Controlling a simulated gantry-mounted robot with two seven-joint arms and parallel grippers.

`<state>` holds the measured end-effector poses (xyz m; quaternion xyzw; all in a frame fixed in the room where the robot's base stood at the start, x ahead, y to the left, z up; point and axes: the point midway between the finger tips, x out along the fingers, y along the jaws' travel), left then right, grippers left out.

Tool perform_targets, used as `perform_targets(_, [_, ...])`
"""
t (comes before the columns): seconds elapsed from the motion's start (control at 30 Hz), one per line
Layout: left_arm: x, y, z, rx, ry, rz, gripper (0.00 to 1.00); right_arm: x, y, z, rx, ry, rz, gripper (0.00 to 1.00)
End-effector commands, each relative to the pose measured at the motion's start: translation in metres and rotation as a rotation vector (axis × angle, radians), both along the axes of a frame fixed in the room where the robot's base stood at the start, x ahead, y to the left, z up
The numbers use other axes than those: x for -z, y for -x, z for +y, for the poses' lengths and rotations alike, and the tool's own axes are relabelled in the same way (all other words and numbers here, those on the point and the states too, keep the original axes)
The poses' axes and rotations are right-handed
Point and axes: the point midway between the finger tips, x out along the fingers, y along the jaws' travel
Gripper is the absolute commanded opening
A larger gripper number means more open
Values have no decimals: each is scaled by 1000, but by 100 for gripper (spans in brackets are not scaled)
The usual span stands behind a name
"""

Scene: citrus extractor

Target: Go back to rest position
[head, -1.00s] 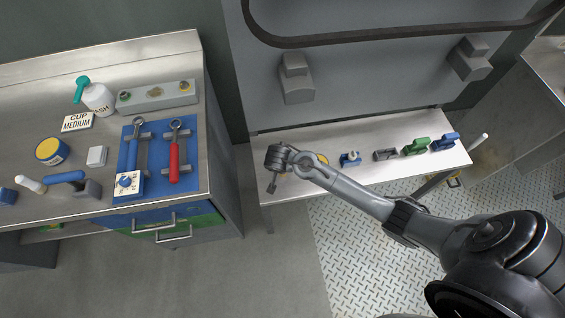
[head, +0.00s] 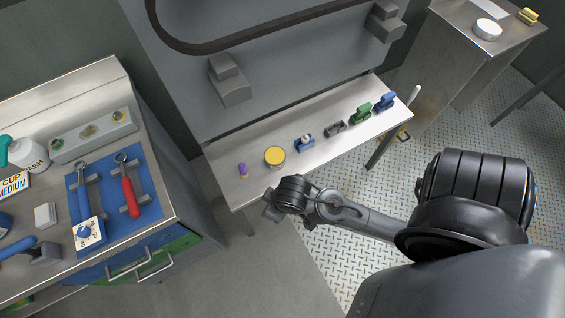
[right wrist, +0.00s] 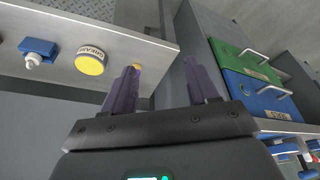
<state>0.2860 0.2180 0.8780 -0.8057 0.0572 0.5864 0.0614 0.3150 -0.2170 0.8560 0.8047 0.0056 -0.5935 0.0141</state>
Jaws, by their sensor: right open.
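My right gripper (head: 272,207) is in front of the left end of the narrow metal shelf (head: 225,185) in the head view, partly hidden by its own wrist. In the right wrist view its two dark purple fingers (right wrist: 163,88) are spread, with nothing between them. My left gripper is in no view.
At left, a workbench (head: 165,197) carries a blue mat with two wrenches. Open floor (head: 260,270) lies between them.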

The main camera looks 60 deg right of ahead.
Motion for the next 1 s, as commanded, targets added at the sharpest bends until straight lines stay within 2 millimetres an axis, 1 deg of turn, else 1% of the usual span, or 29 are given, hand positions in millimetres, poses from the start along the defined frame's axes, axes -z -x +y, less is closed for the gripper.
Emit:
perform_targets(0.03, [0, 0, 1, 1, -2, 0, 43, -7, 11, 0, -39, 0, -1, 59])
perform_targets(0.1, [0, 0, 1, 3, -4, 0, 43, -15, 21, -1, -85, 6, -6, 59])
perform_targets(0.2, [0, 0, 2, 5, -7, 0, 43, -21, 28, -1, -128, 14, -10, 59])
perform_targets(0.53, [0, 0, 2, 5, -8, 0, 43, -23, 30, -1, -141, 17, -11, 59])
perform_targets(0.67, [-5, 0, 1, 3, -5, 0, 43, -28, 30, -1, -141, 17, -11, 59])
perform_targets(0.77, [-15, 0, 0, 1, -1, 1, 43, -38, 29, -1, -141, 17, -11, 59])
perform_targets(0.87, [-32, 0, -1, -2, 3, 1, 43, -55, 30, -1, -141, 17, -11, 59])
perform_targets(0.97, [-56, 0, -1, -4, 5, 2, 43, -79, 29, -1, -141, 17, -10, 59])
perform_targets(1.0, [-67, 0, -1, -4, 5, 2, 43, -90, 30, -1, -141, 17, -10, 59])
